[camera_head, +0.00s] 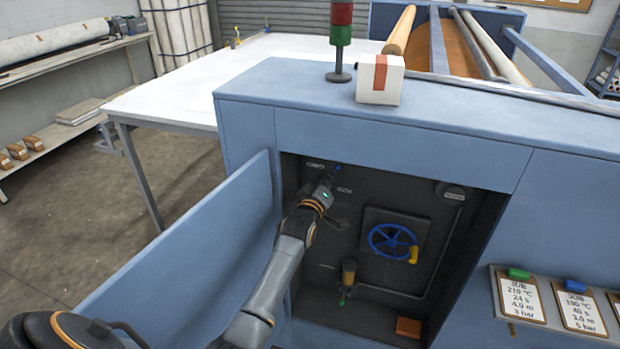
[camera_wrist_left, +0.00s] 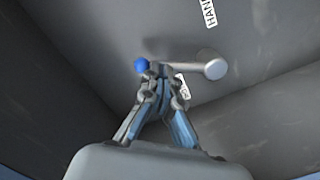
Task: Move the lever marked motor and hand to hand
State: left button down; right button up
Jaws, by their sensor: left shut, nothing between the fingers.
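The lever has a blue knob (camera_wrist_left: 141,65), a short arm and a round silver hub (camera_wrist_left: 213,65). In the left wrist view the arm lies roughly level, with the knob left of the hub. The label HAND (camera_wrist_left: 209,12) is above the hub; a second label (camera_wrist_left: 183,87), partly hidden by my fingers, sits below the lever. In the head view the blue knob (camera_head: 337,168) shows on the cabinet's back wall. My left gripper (camera_wrist_left: 160,78) is shut and empty, its tips close to the lever beside the knob; I cannot tell whether they touch. My right gripper is out of view.
The open blue cabinet door (camera_head: 190,270) stands left of my left arm. Inside the cabinet are a blue handwheel (camera_head: 392,241), a small yellow-topped valve (camera_head: 348,275) and an orange block (camera_head: 408,327). A white box (camera_head: 380,80) stands on top.

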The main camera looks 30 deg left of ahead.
pick_arm(q)
jog(key=shift+w+d+f+m, duration=0.1)
jog(key=shift+d+f+m, duration=0.15)
jog(key=shift+m, duration=0.45)
jog(key=shift+w+d+f+m, duration=0.1)
jog(key=shift+d+m, duration=0.25)
jog(key=shift+m, duration=0.35)
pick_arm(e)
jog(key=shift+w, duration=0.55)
pick_arm(q)
jog(key=shift+r, duration=0.15)
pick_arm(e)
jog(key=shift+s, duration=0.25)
